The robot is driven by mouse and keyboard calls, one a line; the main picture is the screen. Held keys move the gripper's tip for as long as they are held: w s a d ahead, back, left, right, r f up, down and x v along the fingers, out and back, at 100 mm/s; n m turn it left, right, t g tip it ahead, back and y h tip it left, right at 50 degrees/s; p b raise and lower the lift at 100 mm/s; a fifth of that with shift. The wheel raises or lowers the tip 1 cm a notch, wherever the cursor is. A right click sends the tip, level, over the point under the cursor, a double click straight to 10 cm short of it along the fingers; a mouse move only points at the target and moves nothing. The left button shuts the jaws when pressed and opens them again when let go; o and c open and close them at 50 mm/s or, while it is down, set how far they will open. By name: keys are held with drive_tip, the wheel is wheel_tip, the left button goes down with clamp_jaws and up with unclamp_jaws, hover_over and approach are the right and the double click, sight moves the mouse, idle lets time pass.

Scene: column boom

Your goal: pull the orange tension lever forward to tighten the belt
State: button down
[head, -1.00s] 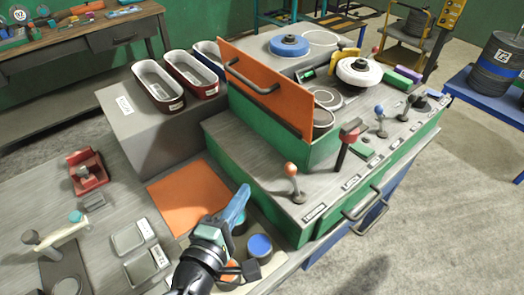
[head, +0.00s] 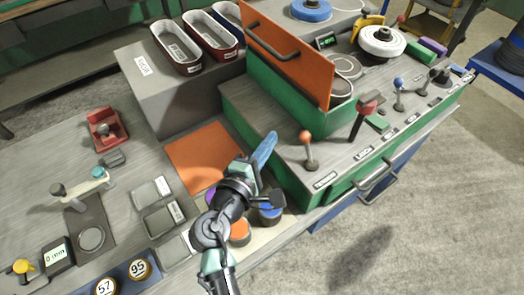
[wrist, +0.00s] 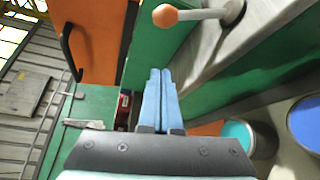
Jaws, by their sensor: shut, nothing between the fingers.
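The orange tension lever, an orange ball on a short metal stem (head: 307,138), stands on the grey top of the green machine near its left front corner. In the wrist view its orange knob (wrist: 165,15) shows at the top, beyond my fingertips. My gripper (head: 266,147) has its blue fingers shut together and empty. It is left of the lever, over the orange mat's right side, apart from the knob. The fingers also show in the wrist view (wrist: 159,80). The belt cannot be made out.
A red-headed lever (head: 368,106) and a blue-knobbed lever (head: 398,82) stand to the right on the same top. An orange panel with a handle (head: 290,65) rises behind. Round pots, including an orange one (head: 239,232), sit below my gripper. The orange mat (head: 195,152) is bare.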

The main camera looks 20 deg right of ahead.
sight(304, 142)
drive_tip(key=x, duration=0.3)
drive_tip(key=shift+w+d, duration=0.25)
drive_tip(key=shift+w, duration=0.05)
drive_tip(key=shift+s+d+r+p, duration=0.15)
drive_tip(key=shift+s+d+p, duration=0.2)
drive_tip(key=shift+s, duration=0.2)
drive_tip(key=shift+s+d+r+p, duration=0.2)
drive_tip(key=shift+s+d+p, duration=0.1)
drive_tip(key=shift+s+p, duration=0.25)
drive_tip(key=shift+s+d+r+p, duration=0.15)
drive_tip(key=shift+s+d+p, duration=0.15)
drive_tip(key=shift+s, duration=0.3)
drive_tip(key=shift+s+f+b, duration=0.1)
drive_tip(key=shift+b, duration=0.55)
drive_tip(key=shift+s+m+b, duration=0.1)
drive_tip(key=shift+m+b, duration=0.2)
drive_tip(key=shift+m, duration=0.1)
